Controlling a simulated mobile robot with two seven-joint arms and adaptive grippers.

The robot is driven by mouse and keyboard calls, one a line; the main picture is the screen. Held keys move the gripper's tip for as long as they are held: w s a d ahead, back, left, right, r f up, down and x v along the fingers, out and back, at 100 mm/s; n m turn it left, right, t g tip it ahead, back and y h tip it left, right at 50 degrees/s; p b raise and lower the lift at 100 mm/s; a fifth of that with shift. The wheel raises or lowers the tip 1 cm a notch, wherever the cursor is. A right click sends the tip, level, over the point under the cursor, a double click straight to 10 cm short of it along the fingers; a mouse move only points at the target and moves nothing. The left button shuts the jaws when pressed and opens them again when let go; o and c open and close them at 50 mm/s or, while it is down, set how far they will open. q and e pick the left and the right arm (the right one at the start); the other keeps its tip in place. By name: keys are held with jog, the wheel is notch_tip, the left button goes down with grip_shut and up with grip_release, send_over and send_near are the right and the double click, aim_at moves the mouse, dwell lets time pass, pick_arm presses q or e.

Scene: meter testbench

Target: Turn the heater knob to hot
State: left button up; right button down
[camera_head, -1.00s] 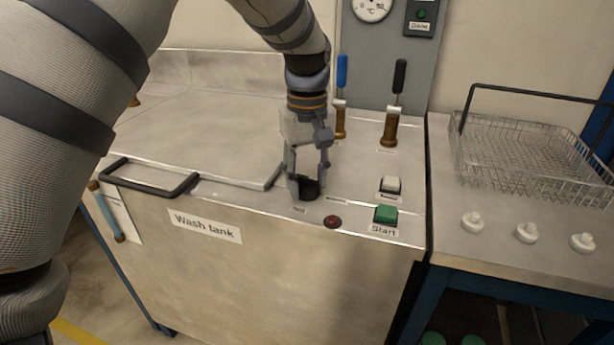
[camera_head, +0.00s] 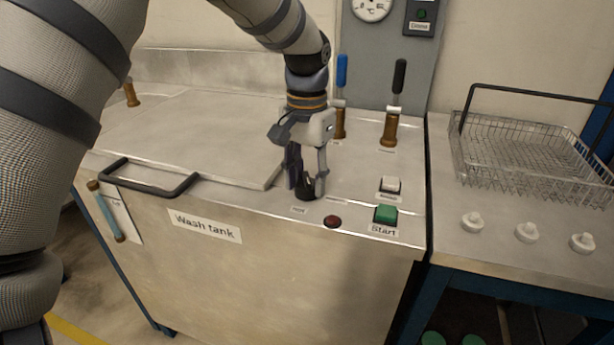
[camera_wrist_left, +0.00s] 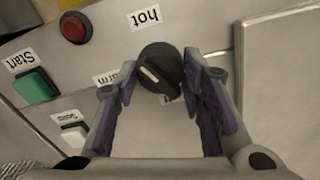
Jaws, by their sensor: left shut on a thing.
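The black heater knob (camera_head: 306,190) stands on the wash tank's top near its front edge. My left gripper (camera_head: 307,186) comes down from above and is shut on the knob. In the left wrist view, the knob (camera_wrist_left: 160,66) sits between the fingertips of my left gripper (camera_wrist_left: 167,76), with a short white mark on its face. The label "hot" (camera_wrist_left: 145,17) is in full view above the knob there. The "warm" label (camera_wrist_left: 104,78) is partly covered by a finger, and another label below the knob is mostly hidden. My right gripper is not in view.
A red lamp (camera_head: 332,221), a green Start button (camera_head: 385,214) and a white button (camera_head: 390,185) lie right of the knob. Two levers, blue (camera_head: 342,78) and black (camera_head: 399,80), stand behind. A black lid handle (camera_head: 150,178) is at left; a wire basket (camera_head: 530,150) is at right.

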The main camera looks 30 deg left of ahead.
aim_at(307, 177)
pick_arm(q)
jog(key=m, duration=0.5)
jog(key=shift+s+f+m, duration=0.1)
jog(key=shift+f+m, duration=0.1)
jog(key=shift+m, duration=0.1)
dwell(0.4)
jog(key=o, duration=1.1)
jog(key=shift+o, duration=0.2)
jog(key=shift+r, duration=0.1)
jog(key=shift+r, duration=0.1)
notch_tip(307, 177, up, 12)
